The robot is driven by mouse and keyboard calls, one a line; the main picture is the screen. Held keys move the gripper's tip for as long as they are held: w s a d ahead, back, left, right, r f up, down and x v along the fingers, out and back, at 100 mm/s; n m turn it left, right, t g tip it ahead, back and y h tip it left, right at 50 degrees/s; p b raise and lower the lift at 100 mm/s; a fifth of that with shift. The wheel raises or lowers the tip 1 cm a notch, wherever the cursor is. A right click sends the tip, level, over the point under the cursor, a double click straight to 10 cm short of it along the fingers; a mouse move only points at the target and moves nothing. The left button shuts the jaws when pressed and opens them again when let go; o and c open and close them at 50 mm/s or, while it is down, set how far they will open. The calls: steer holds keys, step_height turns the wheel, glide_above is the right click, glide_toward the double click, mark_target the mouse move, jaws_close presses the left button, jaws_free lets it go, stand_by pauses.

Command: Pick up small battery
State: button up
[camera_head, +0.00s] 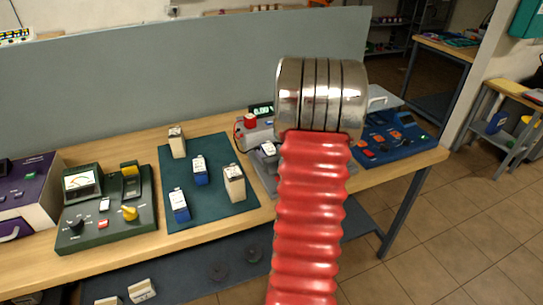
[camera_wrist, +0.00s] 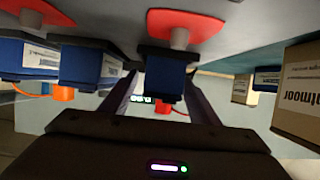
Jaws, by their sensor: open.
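Two small blue batteries with white labels stand on the green mat in the head view, one near the middle (camera_head: 200,170) and one nearer the front (camera_head: 179,204). Two cream batteries stand there too, at the back (camera_head: 177,141) and at the right (camera_head: 234,182). In the wrist view my gripper (camera_wrist: 163,90) has its two dark fingers spread apart. A blue block (camera_wrist: 165,78) shows between or beyond them; whether they touch it is unclear. More labelled blue blocks (camera_wrist: 88,67) are at left. A cream battery (camera_wrist: 300,95) is at right. My arm hides the gripper in the head view.
A dark green meter unit (camera_head: 107,210) stands left of the mat (camera_head: 212,212), a purple unit (camera_head: 25,195) farther left. A grey tester (camera_head: 258,135) and a blue unit (camera_head: 395,138) stand right. A grey panel (camera_head: 150,75) backs the bench. Floor at right is open.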

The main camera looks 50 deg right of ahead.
steer(key=shift+c, duration=0.3)
jaws_close()
stand_by(0.3)
